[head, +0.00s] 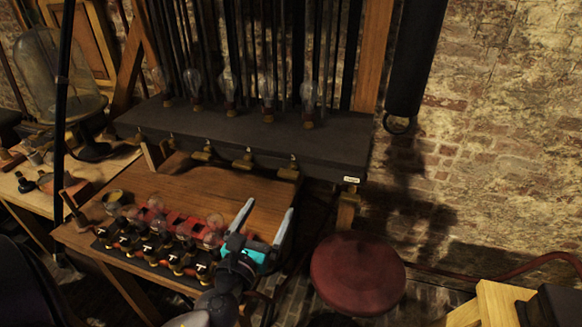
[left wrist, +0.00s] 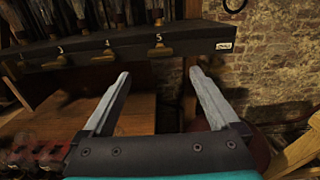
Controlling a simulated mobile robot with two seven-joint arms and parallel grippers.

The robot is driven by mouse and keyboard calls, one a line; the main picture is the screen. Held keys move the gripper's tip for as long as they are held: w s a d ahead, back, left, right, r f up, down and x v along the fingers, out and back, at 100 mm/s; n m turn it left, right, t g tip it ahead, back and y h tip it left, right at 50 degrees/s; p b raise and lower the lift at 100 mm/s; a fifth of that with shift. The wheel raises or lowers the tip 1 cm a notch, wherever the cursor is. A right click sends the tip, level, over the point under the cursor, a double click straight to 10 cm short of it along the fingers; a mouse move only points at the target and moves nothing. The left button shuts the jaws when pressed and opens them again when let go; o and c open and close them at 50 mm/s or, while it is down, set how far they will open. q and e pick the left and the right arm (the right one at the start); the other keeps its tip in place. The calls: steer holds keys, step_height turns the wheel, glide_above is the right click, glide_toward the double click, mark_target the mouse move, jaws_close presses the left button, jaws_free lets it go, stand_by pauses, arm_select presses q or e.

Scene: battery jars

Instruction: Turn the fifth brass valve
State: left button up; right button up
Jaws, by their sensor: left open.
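The fifth brass valve (head: 290,171) sticks out under the front edge of the dark shelf, rightmost in its row. In the left wrist view the valve (left wrist: 160,51) shows below a label that looks like a 5. My left gripper (head: 266,208) is open and empty, its fingers pointing toward the shelf front. In the left wrist view the valve appears beyond the gap between the fingertips (left wrist: 158,75), apart from them. Other brass valves, such as one at the middle (head: 245,161), sit to its left. My right gripper is not in view.
The dark shelf (head: 340,143) carries several glass bulbs. Below it stands a wooden table (head: 185,185) with a row of red and brass parts (head: 175,225). A red round stool (head: 357,273) stands at the right. A black cylinder (head: 415,60) hangs by the brick wall.

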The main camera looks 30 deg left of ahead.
mark_target(287, 176)
arm_select(q)
steer(key=p+x, duration=0.1)
steer(key=x, duration=1.1)
steer(key=shift+w, duration=0.2)
steer(key=shift+x, duration=0.9)
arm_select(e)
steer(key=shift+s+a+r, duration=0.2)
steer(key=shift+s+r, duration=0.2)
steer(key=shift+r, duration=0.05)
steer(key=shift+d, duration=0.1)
arm_select(q)
steer(key=c, duration=1.4)
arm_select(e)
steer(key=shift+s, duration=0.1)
